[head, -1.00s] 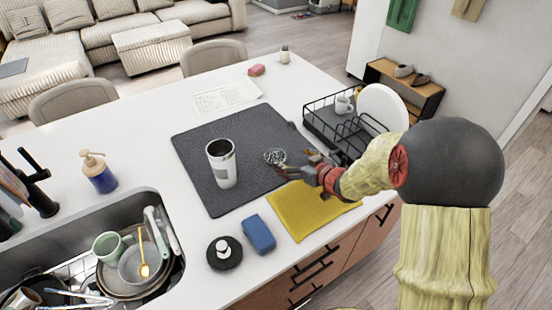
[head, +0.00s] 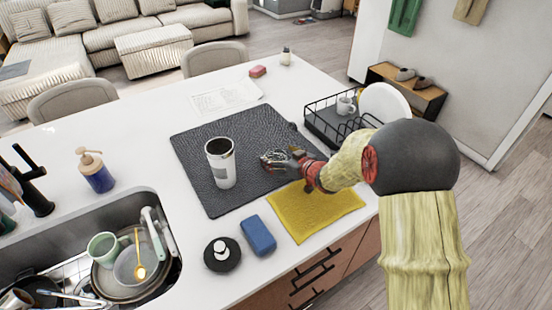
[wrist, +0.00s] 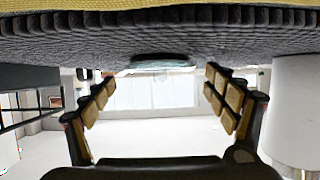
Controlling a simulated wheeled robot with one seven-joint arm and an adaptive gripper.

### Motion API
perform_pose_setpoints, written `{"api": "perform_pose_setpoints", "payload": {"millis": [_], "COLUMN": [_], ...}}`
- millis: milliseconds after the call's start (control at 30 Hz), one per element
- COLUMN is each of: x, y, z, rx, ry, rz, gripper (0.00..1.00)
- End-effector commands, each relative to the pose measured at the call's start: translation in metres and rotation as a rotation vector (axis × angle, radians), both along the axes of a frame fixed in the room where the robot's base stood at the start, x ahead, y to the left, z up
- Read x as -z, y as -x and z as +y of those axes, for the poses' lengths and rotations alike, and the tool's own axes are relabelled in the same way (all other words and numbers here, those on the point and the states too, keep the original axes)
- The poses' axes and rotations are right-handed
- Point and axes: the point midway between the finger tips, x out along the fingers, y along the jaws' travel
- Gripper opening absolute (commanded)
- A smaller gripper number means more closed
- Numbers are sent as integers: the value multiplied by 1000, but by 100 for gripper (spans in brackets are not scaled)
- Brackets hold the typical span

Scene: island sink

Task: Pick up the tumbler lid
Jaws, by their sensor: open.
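The tumbler (head: 221,166) is a white and grey cup standing upright and open-topped on the dark mat; its white side fills the right of the wrist view (wrist: 298,105). A small clear, dark-edged piece that looks like the tumbler lid (wrist: 162,63) lies on the mat, in the gap between my fingertips and beyond them in the wrist view. In the head view my gripper (head: 276,160) largely covers that spot, right of the tumbler. My gripper (wrist: 160,88) is open low over the mat, and nothing is held. Contact with the lid cannot be told.
The dark mat (head: 205,190) lies on the white island. A yellow cloth (head: 315,212), blue sponge (head: 258,234) and black round dish (head: 222,262) lie in front. A dish rack (head: 325,127) with a mug and plate stands right; the sink (head: 165,285) is left.

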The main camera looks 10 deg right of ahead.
Motion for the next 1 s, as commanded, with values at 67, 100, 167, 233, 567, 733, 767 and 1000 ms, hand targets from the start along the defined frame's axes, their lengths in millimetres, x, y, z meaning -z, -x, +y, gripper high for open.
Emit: {"api": "perform_pose_setpoints", "payload": {"millis": [67, 100, 167, 233, 567, 733, 767, 1000], "x": [0, 0, 0, 0, 0, 0, 0, 0], "y": [0, 0, 0, 0, 0, 0, 0, 0], "z": [0, 0, 0, 0, 0, 0, 0, 0], "rx": [0, 0, 0, 0, 0, 0, 0, 0], "ry": [0, 0, 0, 0, 0, 0, 0, 0], "rz": [0, 0, 0, 0, 0, 0, 0, 0], "gripper": [83, 81, 78, 74, 55, 45, 44, 30]}}
